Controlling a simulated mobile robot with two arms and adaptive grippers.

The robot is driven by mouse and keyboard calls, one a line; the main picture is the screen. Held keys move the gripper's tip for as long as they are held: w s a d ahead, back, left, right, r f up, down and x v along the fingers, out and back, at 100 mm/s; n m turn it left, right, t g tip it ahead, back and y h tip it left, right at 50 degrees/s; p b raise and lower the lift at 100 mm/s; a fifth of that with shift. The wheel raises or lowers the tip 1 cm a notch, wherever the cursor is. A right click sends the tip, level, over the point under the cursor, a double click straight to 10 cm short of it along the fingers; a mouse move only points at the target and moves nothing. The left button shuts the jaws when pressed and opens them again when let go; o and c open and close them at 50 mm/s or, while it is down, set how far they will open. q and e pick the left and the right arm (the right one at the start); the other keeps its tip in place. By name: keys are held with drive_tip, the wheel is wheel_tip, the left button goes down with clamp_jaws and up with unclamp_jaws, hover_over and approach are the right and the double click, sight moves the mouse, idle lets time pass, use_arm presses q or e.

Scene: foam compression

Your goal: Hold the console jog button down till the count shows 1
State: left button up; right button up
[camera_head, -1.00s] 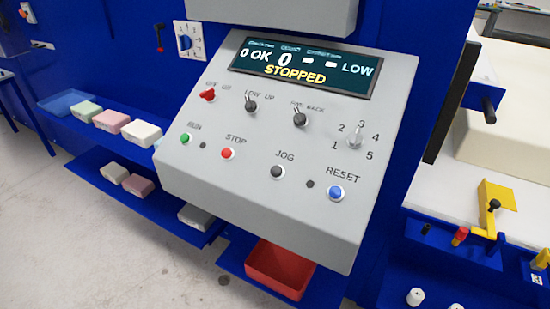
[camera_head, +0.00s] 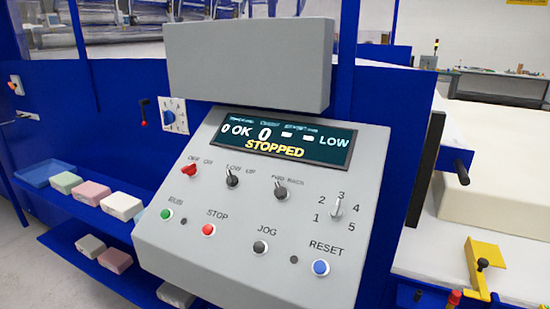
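The grey sloped console (camera_head: 225,262) stands in the middle of the head view. Its dark jog button (camera_head: 260,247) sits in the lower row under the label JOG, with nothing touching it. The display (camera_head: 285,138) reads 0, OK, 0, two dashes, LOW and STOPPED. Around the jog button are the green run button (camera_head: 166,214), the red stop button (camera_head: 208,230) and the blue reset button (camera_head: 320,267). Neither of my grippers is in view.
A red switch (camera_head: 188,170), two dark toggles and a 1-to-5 selector knob (camera_head: 337,208) are on the console. Foam blocks (camera_head: 92,195) lie on blue shelves at left. A yellow bracket (camera_head: 485,257) and a large cream block (camera_head: 500,190) are at right.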

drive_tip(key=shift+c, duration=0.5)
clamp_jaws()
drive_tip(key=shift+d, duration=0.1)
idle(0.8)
